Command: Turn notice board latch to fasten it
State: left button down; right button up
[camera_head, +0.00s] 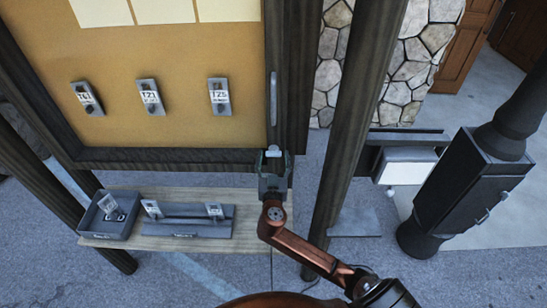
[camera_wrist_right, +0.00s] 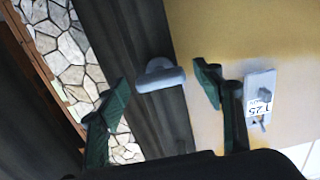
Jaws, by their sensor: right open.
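The notice board (camera_head: 180,120) has a tan panel in a dark wooden frame and fills the upper left of the head view. The latch (camera_wrist_right: 160,76), a small grey bar on a rounded base, sits on the dark frame in the wrist view. Its bar lies nearly across that picture. My right gripper (camera_head: 273,160) is at the lower right corner of the board. Its green fingers (camera_wrist_right: 161,84) are open, one on each side of the latch, with no clear contact. A grey piece shows just above the gripper in the head view. My left gripper is not in view.
Grey tags (camera_head: 219,97) hang on the panel; one shows beside a finger in the wrist view (camera_wrist_right: 260,100). Below, a wooden shelf (camera_head: 240,197) bears a grey bin (camera_head: 110,214) and a grey holder (camera_head: 188,228). A dark post (camera_head: 356,120) stands right of my gripper.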

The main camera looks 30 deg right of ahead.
jog(key=shift+c, duration=0.7)
jog(key=c, duration=1)
